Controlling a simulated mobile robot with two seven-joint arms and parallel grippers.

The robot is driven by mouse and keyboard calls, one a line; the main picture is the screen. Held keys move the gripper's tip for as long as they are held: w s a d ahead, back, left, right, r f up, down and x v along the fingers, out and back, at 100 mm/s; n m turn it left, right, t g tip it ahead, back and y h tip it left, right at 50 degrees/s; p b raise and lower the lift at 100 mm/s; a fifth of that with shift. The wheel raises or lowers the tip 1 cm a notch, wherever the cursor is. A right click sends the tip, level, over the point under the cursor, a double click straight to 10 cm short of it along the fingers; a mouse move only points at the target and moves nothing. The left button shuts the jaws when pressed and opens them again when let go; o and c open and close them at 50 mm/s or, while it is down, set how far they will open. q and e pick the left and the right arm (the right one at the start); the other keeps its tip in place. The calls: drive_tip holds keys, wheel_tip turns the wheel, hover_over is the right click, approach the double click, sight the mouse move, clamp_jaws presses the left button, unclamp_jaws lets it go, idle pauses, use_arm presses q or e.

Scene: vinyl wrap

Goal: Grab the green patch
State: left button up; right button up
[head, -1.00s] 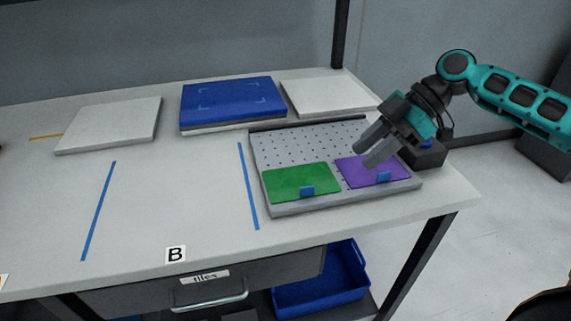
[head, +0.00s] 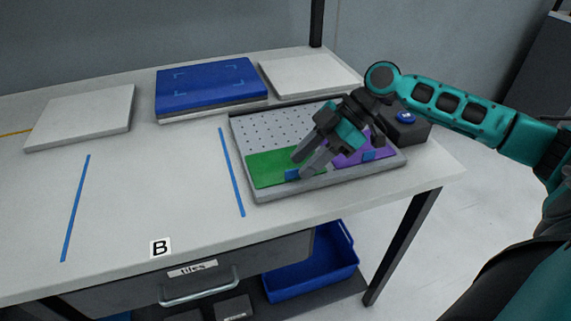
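The green patch (head: 265,170) lies flat on the front left of a grey perforated board (head: 262,126) on the table. A small blue tab (head: 292,175) sits at its front edge. A purple patch (head: 378,148) lies to its right, partly hidden by my gripper, with its own blue tab (head: 368,155). My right gripper (head: 301,166) is open, fingers pointing down-left over the right part of the green patch, close to its blue tab. I cannot tell whether the fingertips touch it. My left gripper is not in view.
A blue panel (head: 210,85) lies behind the board, with white panels (head: 82,117) and (head: 312,75) to either side. A dark box with a blue button (head: 405,117) stands right of the board. Blue tape strips mark the table, which is clear at left.

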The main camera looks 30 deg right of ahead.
drive_tip(key=shift+x, duration=0.8)
drive_tip(key=shift+c, duration=0.4)
clamp_jaws()
